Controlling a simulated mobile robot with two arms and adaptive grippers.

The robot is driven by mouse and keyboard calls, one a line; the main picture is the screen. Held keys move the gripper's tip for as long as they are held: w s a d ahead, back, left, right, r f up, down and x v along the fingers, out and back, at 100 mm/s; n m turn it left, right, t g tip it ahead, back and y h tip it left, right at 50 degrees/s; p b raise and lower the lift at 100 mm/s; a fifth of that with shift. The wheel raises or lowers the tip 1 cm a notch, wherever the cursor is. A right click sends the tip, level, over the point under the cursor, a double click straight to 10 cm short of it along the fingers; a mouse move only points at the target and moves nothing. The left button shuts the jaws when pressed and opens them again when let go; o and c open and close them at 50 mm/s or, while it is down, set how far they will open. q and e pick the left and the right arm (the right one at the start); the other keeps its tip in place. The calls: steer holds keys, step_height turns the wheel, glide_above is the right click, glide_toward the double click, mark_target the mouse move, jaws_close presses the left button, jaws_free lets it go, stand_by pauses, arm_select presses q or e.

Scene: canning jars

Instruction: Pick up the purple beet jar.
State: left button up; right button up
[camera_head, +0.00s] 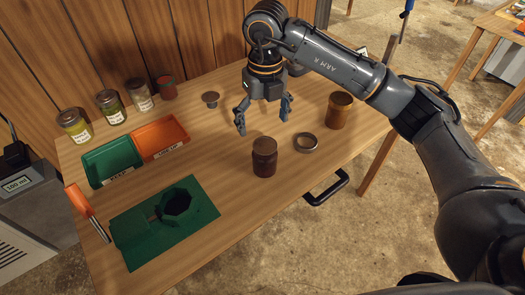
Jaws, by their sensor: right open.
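The beet jar (264,164) stands upright near the middle of the wooden table. It looks dark reddish-purple and has a brown lid. My right gripper (262,122) is open and empty, pointing down over the table. Its two fingers are spread, behind and a little above the jar in the picture, and apart from it. My left gripper is not in view.
A round metal ring (306,143) and an amber jar (338,112) stand right of the beet jar. Green (112,160) and orange (160,138) trays, a green mat (143,245) with a dark holder, and several jars (74,125) occupy the left side.

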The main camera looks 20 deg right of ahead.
mark_target(265, 143)
steer(key=shift+d+f, duration=0.2)
steer(key=shift+d, duration=0.1)
step_height(265, 143, down, 8)
steer(key=shift+a+r+p, duration=0.1)
steer(key=shift+r+p, duration=0.05)
steer(key=shift+p, duration=0.3)
steer(key=f, duration=0.1)
steer(key=f+p, duration=0.1)
steer(key=f, duration=0.2)
steer(key=shift+s+a+f, duration=0.15)
steer(key=shift+s+f, duration=0.25)
steer(key=shift+f, duration=0.35)
steer(key=c, duration=1.6)
steer(key=shift+r, duration=0.1)
